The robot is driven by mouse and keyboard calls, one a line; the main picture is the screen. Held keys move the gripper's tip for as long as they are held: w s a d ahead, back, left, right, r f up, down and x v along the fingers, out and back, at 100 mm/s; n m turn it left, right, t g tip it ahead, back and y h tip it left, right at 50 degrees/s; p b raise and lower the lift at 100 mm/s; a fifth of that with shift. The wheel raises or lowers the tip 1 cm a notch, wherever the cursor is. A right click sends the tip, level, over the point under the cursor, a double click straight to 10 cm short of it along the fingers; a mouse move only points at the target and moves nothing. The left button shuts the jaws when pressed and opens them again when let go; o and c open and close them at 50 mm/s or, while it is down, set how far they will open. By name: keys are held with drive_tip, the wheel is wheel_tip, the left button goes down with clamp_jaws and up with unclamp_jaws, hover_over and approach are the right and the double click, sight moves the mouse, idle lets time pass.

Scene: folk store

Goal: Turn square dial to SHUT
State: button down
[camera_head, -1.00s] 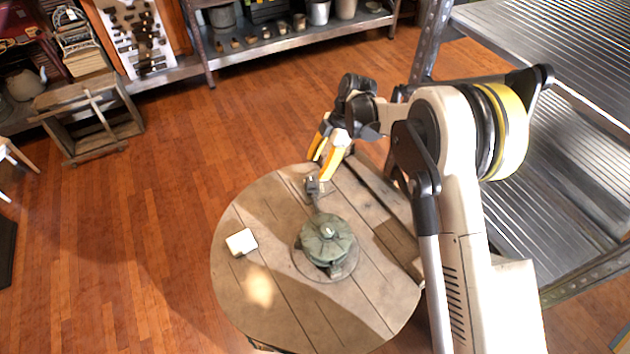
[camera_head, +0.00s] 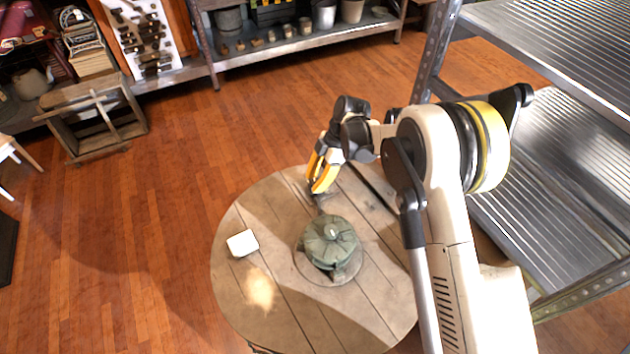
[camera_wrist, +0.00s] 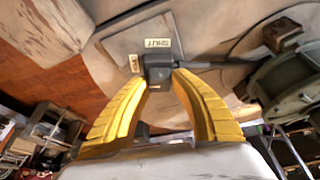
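The square dial (camera_wrist: 158,66) is a small dark block on a grey plate (camera_wrist: 118,42) in the wrist view. A SHUT label (camera_wrist: 157,43) is above it and a second small label, hard to read, is at its left. My gripper (camera_wrist: 162,77) has its yellow fingertips at either side of the dial, with a gap about as wide as the dial. I cannot tell whether they touch it. In the head view my gripper (camera_head: 320,190) is low over the far side of the round table and hides the dial.
The round wooden table (camera_head: 240,300) bears a green round device (camera_head: 330,243), joined to the dial by a dark rod (camera_wrist: 205,65). A white block (camera_head: 242,243) lies at the left. A metal shelf (camera_head: 545,150) stands close at the right.

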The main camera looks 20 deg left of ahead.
drive_tip(key=shift+m, duration=0.4)
drive_tip(key=m+t+y, duration=0.1)
drive_tip(key=m, duration=0.2)
drive_tip(key=shift+m+t+b, duration=0.3)
drive_tip(key=shift+m, duration=0.1)
drive_tip(key=m+t, duration=0.1)
drive_tip(key=m, duration=0.3)
drive_tip(key=shift+m+t+b, duration=0.3)
drive_tip(key=shift+t+b, duration=0.05)
drive_tip(key=shift+t, duration=0.05)
drive_tip(key=m, duration=0.2)
drive_tip(key=m+t, duration=0.1)
drive_tip(key=m, duration=0.1)
drive_tip(key=shift+f+t+b, duration=0.1)
drive_tip(key=shift+t+b, duration=0.2)
drive_tip(key=shift+b, duration=0.05)
drive_tip(key=m+t+h, duration=0.1)
drive_tip(key=m, duration=0.3)
drive_tip(key=shift+m, duration=0.3)
drive_tip(key=shift+b, duration=0.3)
drive_tip(key=c, duration=1.1)
unclamp_jaws()
drive_tip(key=shift+o, duration=0.2)
